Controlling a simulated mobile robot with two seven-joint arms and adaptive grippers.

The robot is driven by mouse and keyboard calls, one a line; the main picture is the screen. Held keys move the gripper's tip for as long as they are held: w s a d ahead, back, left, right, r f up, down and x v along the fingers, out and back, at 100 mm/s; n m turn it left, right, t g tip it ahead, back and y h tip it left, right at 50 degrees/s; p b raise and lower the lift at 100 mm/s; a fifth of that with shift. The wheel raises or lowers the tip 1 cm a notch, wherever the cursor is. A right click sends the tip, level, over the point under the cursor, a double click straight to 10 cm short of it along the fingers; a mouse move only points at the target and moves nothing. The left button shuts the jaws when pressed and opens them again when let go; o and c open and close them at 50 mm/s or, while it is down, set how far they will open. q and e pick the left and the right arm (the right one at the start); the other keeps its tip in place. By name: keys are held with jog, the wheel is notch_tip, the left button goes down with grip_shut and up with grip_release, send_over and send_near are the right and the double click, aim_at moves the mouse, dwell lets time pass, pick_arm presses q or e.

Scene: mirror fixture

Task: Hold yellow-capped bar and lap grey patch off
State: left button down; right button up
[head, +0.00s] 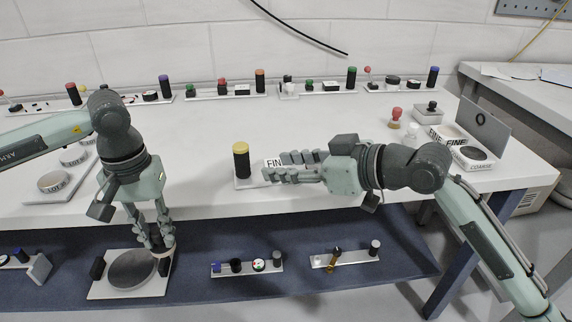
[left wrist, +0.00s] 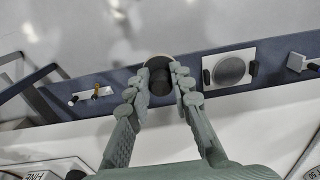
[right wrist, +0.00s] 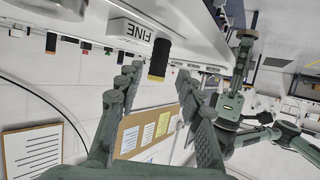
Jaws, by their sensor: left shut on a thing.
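The yellow-capped bar (head: 241,163) is a black cylinder standing upright on a white plate on the bench. My right gripper (head: 268,174) is open just to its right. In the right wrist view the bar (right wrist: 159,60) is ahead, between the lines of the open fingers (right wrist: 158,85), apart from them. My left gripper (head: 160,246) points down over the lower shelf, at the right side of a white fixture (head: 98,290) with a grey disc (head: 132,269) and black side blocks. In the left wrist view its fingers (left wrist: 160,80) are shut on a dark round knobbed piece (left wrist: 159,66). I cannot make out a separate grey patch.
A FINE-labelled block (head: 273,162) is partly hidden behind my right fingers. White strips with small parts (head: 246,269) lie on the lower shelf. The bench middle (head: 200,125) is clear.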

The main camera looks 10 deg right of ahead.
aim_at(248, 166)
jog(key=x, duration=1.1)
jog(key=shift+a+f, duration=0.1)
jog(key=shift+a, duration=0.2)
grip_shut()
dwell(0.6)
